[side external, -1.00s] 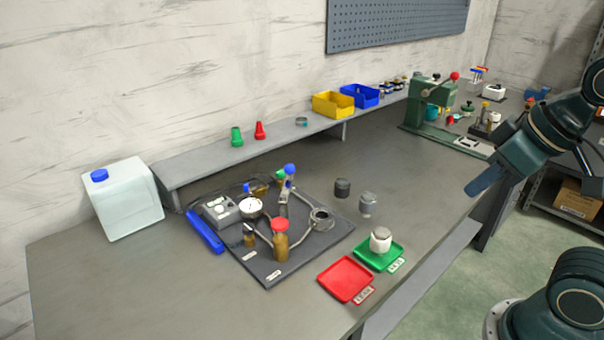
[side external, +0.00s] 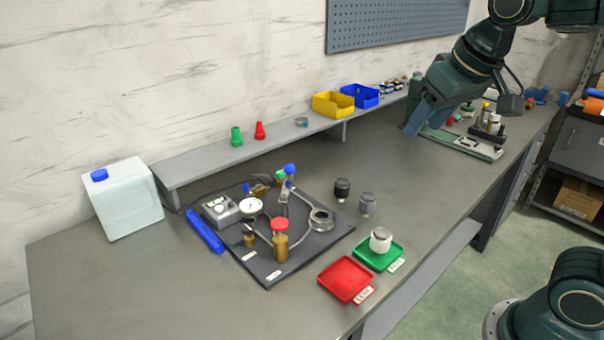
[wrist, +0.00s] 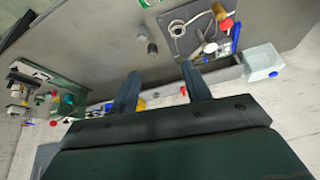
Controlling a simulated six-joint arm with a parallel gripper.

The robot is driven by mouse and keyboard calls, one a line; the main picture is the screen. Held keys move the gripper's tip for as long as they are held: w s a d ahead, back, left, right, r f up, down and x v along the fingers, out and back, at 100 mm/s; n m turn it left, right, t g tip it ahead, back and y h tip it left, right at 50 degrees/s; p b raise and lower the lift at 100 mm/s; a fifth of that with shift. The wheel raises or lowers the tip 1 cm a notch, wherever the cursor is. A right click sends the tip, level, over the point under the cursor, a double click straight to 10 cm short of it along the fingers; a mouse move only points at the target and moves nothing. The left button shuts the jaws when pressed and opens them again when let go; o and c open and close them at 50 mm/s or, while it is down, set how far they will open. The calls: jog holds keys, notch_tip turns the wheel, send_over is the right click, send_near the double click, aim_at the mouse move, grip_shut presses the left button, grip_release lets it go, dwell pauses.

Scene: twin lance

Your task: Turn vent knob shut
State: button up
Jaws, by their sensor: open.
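The dark fixture board (side external: 318,243) on the bench carries a red-capped brass valve (side external: 280,240), a white round gauge (side external: 251,207), a blue knob (side external: 290,169) and a green knob (side external: 281,174). Its labels are too small to read, so I cannot tell which knob is the vent. In the wrist view the board (wrist: 180,46) is upside down at the top, with the red knob (wrist: 226,24) at its right. My gripper (side external: 412,131) is in the air at the back right, well away from the board. Its two fingers (wrist: 160,72) are apart and empty.
Red (side external: 345,279) and green (side external: 378,256) trays lie right of the board. Two dark cylindrical parts (side external: 342,188) stand behind them. A white jug (side external: 122,198) is at left. A shelf with yellow (side external: 333,105) and blue bins runs along the wall.

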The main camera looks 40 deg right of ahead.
aim_at(280, 171)
jog(key=w+f+m+g+h, duration=0.1)
jog(key=w+m, duration=0.3)
jog(key=w, duration=1.7)
jog(key=w+a+f+m+g+h, duration=0.1)
jog(key=w+a+f+m, duration=0.2)
jog(key=w+f, duration=1)
jog(key=shift+w+a, duration=0.7)
jog(key=shift+w, duration=0.2)
jog(key=shift+f, duration=0.15)
jog(key=x, duration=1.3)
jog(key=shift+w+d+f, duration=0.1)
jog(key=shift+d+f, duration=0.15)
jog(key=shift+c, duration=0.2)
jog(key=c, duration=0.9)
